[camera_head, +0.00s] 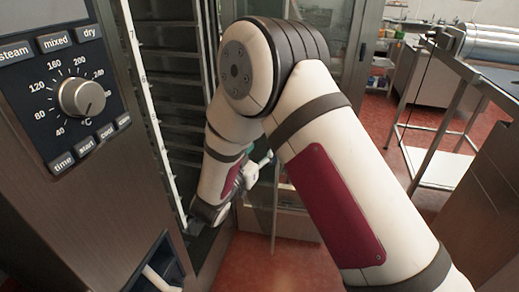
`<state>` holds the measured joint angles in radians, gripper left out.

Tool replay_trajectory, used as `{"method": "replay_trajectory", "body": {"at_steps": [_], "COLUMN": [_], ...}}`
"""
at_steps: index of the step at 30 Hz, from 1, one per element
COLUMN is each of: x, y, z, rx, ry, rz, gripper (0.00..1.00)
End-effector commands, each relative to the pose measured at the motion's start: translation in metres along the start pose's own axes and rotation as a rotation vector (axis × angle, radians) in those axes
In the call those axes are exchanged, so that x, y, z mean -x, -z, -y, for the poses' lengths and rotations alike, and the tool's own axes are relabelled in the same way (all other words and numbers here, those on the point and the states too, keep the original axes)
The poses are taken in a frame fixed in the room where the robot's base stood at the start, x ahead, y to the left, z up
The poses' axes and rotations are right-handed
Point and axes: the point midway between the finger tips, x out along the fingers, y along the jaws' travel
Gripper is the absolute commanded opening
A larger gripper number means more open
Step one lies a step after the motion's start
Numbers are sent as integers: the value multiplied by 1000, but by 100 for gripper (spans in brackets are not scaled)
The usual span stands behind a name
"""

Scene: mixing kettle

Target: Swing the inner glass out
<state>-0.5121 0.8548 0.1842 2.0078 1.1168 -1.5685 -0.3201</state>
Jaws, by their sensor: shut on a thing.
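The open oven door with its inner glass (343,38) stands beyond my arm, to the right of the oven cavity. A thin upright edge of it seems to run down behind my arm, right of my gripper. My gripper (262,162) is small in view below my elbow, in front of the oven opening, and partly hidden by my forearm. It is shut at that edge, apparently on the inner glass. The exact contact is too small to make out.
The oven's control panel (75,85) with its dial fills the left side. Rack slots (172,90) line the oven cavity. A metal trolley (445,150) stands at the right. Red floor (275,262) shows below my arm.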

Motion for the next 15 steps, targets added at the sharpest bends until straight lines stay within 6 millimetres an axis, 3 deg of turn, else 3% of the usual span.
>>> {"method": "replay_trajectory", "body": {"at_steps": [8, 15], "x": [5, 46], "y": [3, 2], "z": [6, 5], "rx": [-10, -5], "ry": [14, 13], "rz": [-5, -3], "gripper": [28, 28]}}
